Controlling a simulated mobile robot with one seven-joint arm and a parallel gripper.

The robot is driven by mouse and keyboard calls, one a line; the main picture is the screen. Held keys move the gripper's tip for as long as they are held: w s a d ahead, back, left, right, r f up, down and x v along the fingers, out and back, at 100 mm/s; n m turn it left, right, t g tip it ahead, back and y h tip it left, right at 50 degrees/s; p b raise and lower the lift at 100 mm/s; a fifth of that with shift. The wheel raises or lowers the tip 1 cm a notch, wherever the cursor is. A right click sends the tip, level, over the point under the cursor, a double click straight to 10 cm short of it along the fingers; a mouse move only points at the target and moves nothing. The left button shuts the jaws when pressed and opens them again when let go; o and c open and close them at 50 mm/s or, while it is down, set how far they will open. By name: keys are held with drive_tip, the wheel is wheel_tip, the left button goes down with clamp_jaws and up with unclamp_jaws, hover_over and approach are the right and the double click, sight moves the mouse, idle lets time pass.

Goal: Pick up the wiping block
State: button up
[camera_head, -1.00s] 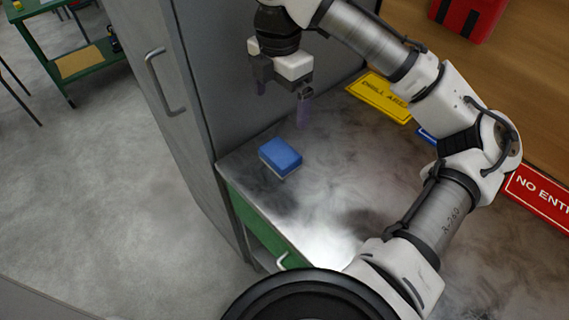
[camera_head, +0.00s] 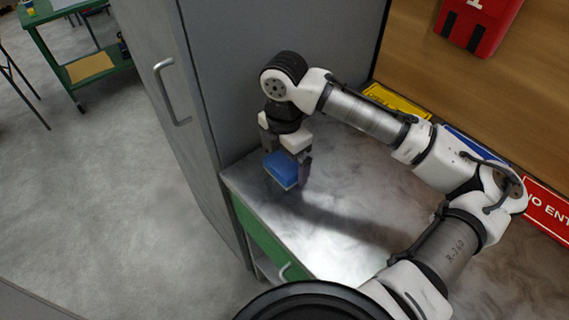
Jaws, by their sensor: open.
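The wiping block (camera_head: 281,169) is blue on top with a pale underside. It sits on the metal worktop (camera_head: 330,225), near the corner by the grey cabinet. My gripper (camera_head: 285,168) points down over the block and is open. One finger is on the block's left side and the other on its right side. I cannot tell whether either finger touches it. The block's back part is hidden behind the gripper.
A tall grey cabinet (camera_head: 215,95) with a handle stands close on the left. A yellow sign (camera_head: 395,100), a blue sign (camera_head: 468,143) and a red sign (camera_head: 550,212) lie along the back. A red case (camera_head: 478,25) is above. The worktop's front middle is clear.

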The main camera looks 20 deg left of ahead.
sight(284, 163)
wheel_tip(284, 163, down, 2)
drive_tip(key=shift+f, duration=0.1)
drive_tip(key=c, duration=1.1)
drive_tip(key=shift+o, duration=0.2)
wheel_tip(284, 163, up, 20)
drive_tip(key=shift+b, duration=0.45)
drive_tip(key=o, duration=0.4)
drive_tip(key=shift+c, duration=1.2)
